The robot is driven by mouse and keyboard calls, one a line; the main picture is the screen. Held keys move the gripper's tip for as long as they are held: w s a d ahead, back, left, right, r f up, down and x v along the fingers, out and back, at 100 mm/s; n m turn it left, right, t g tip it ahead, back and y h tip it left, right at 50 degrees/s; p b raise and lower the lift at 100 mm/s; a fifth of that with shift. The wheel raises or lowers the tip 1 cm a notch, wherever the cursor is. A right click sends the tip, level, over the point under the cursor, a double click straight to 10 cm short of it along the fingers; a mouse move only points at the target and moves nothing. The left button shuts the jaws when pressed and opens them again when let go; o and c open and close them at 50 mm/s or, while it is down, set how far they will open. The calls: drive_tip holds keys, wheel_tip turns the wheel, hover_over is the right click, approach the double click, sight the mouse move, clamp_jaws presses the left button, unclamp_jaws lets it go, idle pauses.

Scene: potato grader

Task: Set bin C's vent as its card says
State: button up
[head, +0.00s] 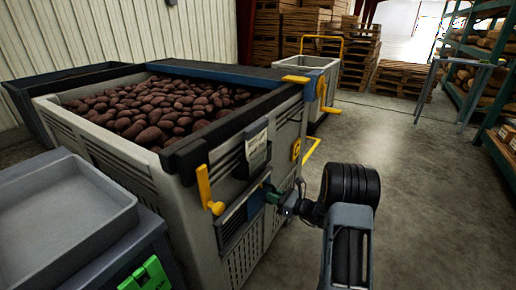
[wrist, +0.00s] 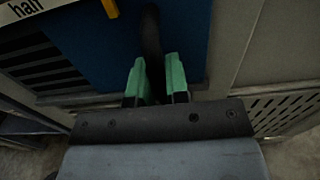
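My gripper (head: 272,195) is at the slide. In the wrist view, the green fingertips (wrist: 157,80) stand close on either side of the slide's dark upright handle (wrist: 152,35).
A yellow lever (head: 205,186) sticks out left of the vent. A grey tray (head: 55,205) on a dark stand is at the near left. Another bin (head: 322,68) and stacked pallets stand behind.

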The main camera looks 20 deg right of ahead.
sight(254, 203)
clamp_jaws()
drive_tip(key=shift+s+a+p, duration=0.5)
drive_tip(key=shift+s+a, duration=1.9)
drive_tip(key=shift+a, duration=0.2)
drive_tip(key=o, duration=1.2)
unclamp_jaws()
drive_tip(key=shift+c, duration=0.2)
drive_tip(key=p+v, duration=0.2)
drive_tip(key=v, duration=2.1)
